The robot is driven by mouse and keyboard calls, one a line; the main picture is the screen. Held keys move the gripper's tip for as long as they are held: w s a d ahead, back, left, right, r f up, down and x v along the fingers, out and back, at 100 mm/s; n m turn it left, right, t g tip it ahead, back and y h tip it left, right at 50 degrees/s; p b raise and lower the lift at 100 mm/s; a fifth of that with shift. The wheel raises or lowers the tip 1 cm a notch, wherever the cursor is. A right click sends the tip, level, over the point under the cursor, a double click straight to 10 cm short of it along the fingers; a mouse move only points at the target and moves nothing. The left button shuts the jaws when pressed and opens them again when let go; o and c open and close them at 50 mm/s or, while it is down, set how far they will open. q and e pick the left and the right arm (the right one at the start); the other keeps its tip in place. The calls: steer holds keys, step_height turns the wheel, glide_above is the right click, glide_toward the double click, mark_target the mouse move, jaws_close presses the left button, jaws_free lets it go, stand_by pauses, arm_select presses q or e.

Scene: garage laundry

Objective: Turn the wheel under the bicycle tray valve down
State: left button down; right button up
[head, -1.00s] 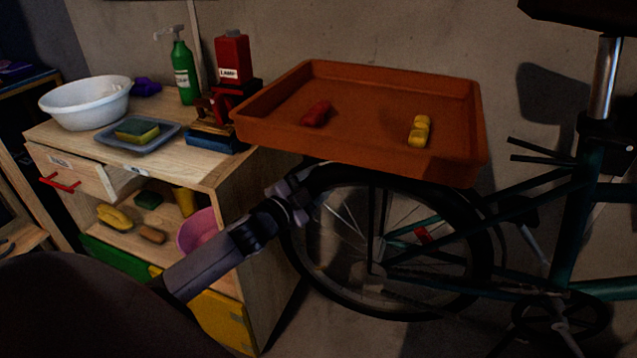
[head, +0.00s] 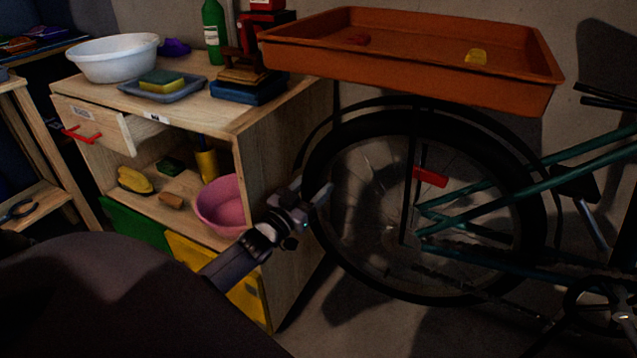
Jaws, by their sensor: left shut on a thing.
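The bicycle's rear wheel (head: 531,235) stands below the orange tray (head: 411,75), with its dark tyre, thin spokes and a red reflector (head: 430,177) above the hub. My left gripper (head: 318,191) is shut on the wheel at the left side of its rim, at about hub height. The gripper covers a small part of the tyre. The valve is too small or too dark to make out. My right gripper is out of view.
A wooden cabinet (head: 287,190) stands close left of the wheel, with a pink bowl (head: 221,204) on its shelf. A white basin (head: 116,57) and a sponge on a blue-grey dish are on top. Teal frame tubes (head: 545,173) cross the wheel's right side.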

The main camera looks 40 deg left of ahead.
arm_select(q)
steer(key=shift+f+n+b, duration=0.55)
steer(key=shift+f+n, duration=0.25)
steer(key=shift+f, duration=0.45)
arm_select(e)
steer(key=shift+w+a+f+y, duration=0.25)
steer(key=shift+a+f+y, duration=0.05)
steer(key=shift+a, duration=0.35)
arm_select(q)
steer(key=c, duration=0.5)
jaws_free()
steer(key=shift+c, duration=0.2)
steer(key=p+v, duration=0.1)
steer(key=v, duration=0.6)
steer(key=shift+p, duration=0.4)
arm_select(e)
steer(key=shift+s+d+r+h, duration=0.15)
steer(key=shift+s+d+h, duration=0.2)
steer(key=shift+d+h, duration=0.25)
arm_select(q)
steer(key=shift+s+f, duration=0.1)
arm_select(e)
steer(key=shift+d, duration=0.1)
